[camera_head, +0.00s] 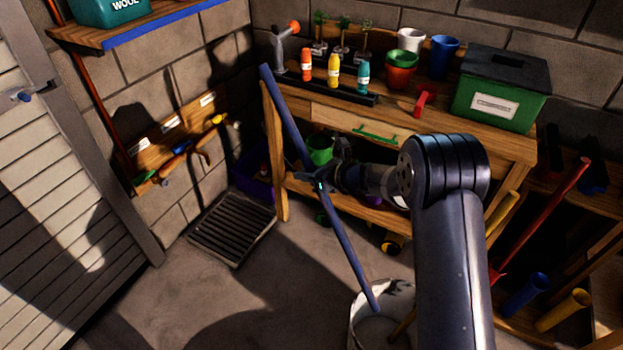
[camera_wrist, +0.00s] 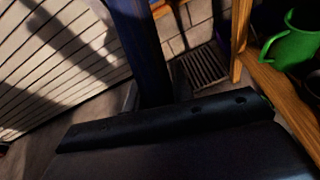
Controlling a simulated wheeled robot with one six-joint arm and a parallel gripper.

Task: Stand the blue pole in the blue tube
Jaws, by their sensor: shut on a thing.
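The long blue pole (camera_head: 338,228) is tilted, its top leaning to the left. My gripper (camera_head: 319,183) is shut on it near its middle. The pole's lower end shows against the mouth of a white bucket (camera_head: 355,325); I cannot tell whether it is inside or above it. In the wrist view the pole (camera_wrist: 141,50) rises dark from behind my gripper (camera_wrist: 150,118). A blue tube (camera_head: 525,295) stands tilted in the wooden rack at lower right, away from the pole. The inside of the tube is hard to make out.
A wooden workbench (camera_head: 330,115) with bottles, pots and a green box (camera_head: 500,90) stands behind my arm. A yellow tube (camera_head: 563,311) and a red pole (camera_head: 545,215) are by the blue tube.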

